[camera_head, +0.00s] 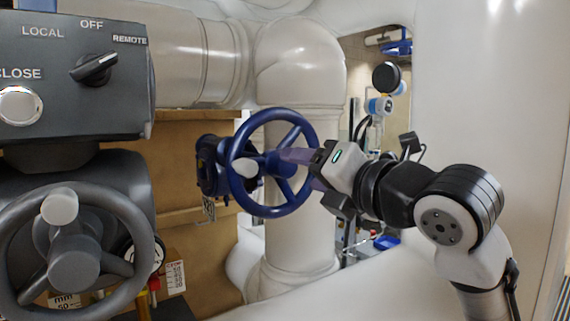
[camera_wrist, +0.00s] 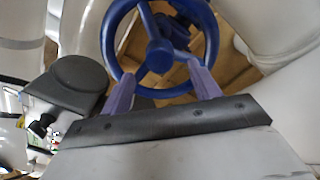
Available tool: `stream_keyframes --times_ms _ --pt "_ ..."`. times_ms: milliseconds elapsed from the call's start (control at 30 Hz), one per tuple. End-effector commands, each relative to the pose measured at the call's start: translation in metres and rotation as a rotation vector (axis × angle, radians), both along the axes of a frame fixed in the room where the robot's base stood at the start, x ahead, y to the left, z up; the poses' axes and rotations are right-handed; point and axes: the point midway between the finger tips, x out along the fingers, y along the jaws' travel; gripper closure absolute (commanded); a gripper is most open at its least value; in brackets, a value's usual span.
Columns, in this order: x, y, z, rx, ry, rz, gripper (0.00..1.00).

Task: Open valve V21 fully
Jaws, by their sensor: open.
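A blue handwheel valve (camera_head: 286,206) stands in the middle of the head view, in front of white pipes. Its rim, spokes and hub also show in the wrist view (camera_wrist: 159,56). I see no readable V21 label on it. My gripper (camera_head: 300,169) is at the right side of this wheel, its purple fingers pointing left toward the hub. In the wrist view the two fingers of my gripper (camera_wrist: 162,88) are spread apart with nothing held between them. The fingertips overlap the wheel's lower rim in that view; whether they touch it, I cannot tell.
A grey actuator box (camera_head: 75,75) with a LOCAL/OFF/REMOTE knob (camera_head: 94,68) and a grey handwheel (camera_head: 72,256) fill the left. A thick white vertical pipe (camera_head: 300,85) stands behind the blue wheel. A large white surface (camera_head: 470,100) bounds the right.

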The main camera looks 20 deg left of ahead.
Motion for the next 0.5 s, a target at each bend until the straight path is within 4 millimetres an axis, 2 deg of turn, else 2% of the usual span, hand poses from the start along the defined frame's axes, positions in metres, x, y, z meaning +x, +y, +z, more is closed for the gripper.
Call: stream_keyframes --times_ms 167,500 --pt "-0.0002 0.0004 0.0000 0.063 0.096 0.001 0.38" --pt "0.0014 0.0028 0.0000 0.066 0.100 0.001 0.38"
